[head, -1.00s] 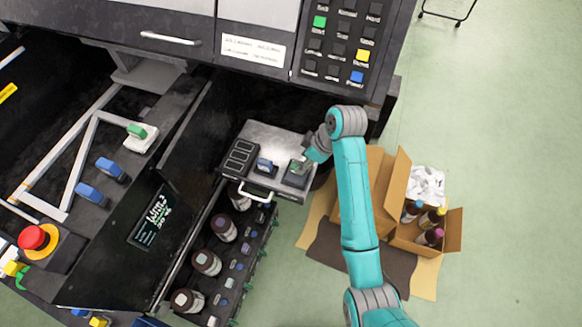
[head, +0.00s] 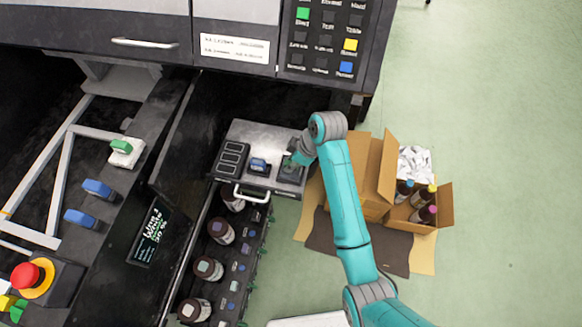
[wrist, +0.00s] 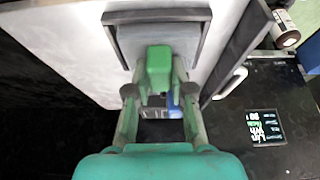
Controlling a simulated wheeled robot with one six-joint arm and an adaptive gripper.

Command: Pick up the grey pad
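The grey pad (wrist: 158,38) shows in the wrist view as a grey square inside a dark raised frame, with a green handle (wrist: 159,68) standing on it. My gripper (wrist: 160,82) has its fingers on both sides of this handle. They look apart, with a small gap at each side; contact is hard to judge. In the head view my gripper (head: 290,162) is over the right-hand dark holder (head: 290,176) on the metal shelf (head: 258,132); my wrist and gripper hide most of the pad there.
On the shelf, a blue-handled pad (head: 258,165) stands left of my gripper and a slotted dark block (head: 231,158) further left. A white handle (head: 250,196) is at the front. Bottles (head: 208,268) stand below; a cardboard box (head: 430,221) with bottles is on the floor at right.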

